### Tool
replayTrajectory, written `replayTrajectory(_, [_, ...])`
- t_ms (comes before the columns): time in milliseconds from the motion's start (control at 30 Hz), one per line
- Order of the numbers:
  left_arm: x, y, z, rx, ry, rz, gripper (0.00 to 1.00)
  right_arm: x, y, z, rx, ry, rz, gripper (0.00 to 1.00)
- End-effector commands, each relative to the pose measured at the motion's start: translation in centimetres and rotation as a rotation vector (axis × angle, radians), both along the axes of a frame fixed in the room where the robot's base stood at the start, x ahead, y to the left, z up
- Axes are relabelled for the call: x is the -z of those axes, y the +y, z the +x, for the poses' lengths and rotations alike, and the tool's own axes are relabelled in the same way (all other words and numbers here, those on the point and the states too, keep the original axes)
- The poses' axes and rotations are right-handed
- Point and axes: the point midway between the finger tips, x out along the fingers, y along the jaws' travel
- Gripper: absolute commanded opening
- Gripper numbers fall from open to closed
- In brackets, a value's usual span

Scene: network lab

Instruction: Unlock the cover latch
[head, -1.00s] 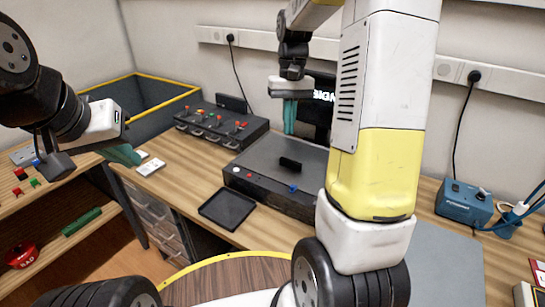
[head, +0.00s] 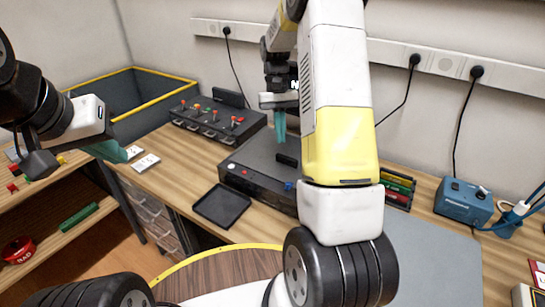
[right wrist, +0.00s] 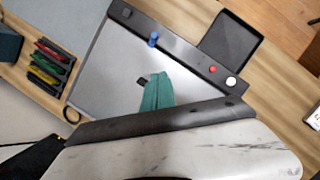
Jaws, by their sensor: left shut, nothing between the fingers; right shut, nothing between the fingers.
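A dark equipment box with a flat grey cover (head: 258,156) stands on the bench; the cover also fills the middle of the right wrist view (right wrist: 115,75). On its front edge is a small blue knob (head: 289,186), seen too in the right wrist view (right wrist: 152,40). A black block (head: 287,160) sits on the cover. I cannot tell which part is the latch. My right gripper (head: 280,138), with teal fingers shut and empty, points down above the cover near the block; its fingers (right wrist: 155,80) partly hide the block in the wrist view. My left gripper (head: 122,155) is shut and empty at the left.
A black tray (head: 221,206) lies in front of the box. A panel with several coloured knobs (head: 213,122) stands behind to the left. A rack of coloured pieces (head: 399,188) and a blue power unit (head: 463,201) are at the right. A grey mat (head: 430,255) is clear.

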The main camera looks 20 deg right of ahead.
Motion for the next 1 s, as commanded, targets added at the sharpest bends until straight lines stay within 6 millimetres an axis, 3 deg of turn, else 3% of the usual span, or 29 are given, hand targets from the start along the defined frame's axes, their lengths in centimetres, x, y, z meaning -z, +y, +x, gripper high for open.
replayTrajectory(467, [0.0,0.0,0.0,0.0,0.0,0.0,0.0,8.9,0.2,-3.1,0.001,0.004,0.001,0.0])
replayTrajectory(700, [0.0,0.0,0.0,0.0,0.0,0.0,0.0,9.3,0.3,-6.2,0.001,0.001,0.0,0.0])
replayTrajectory(1000, [0.0,0.0,0.0,0.0,0.0,0.0,0.0,9.4,0.4,-6.9,0.0,-0.001,0.0,0.0])
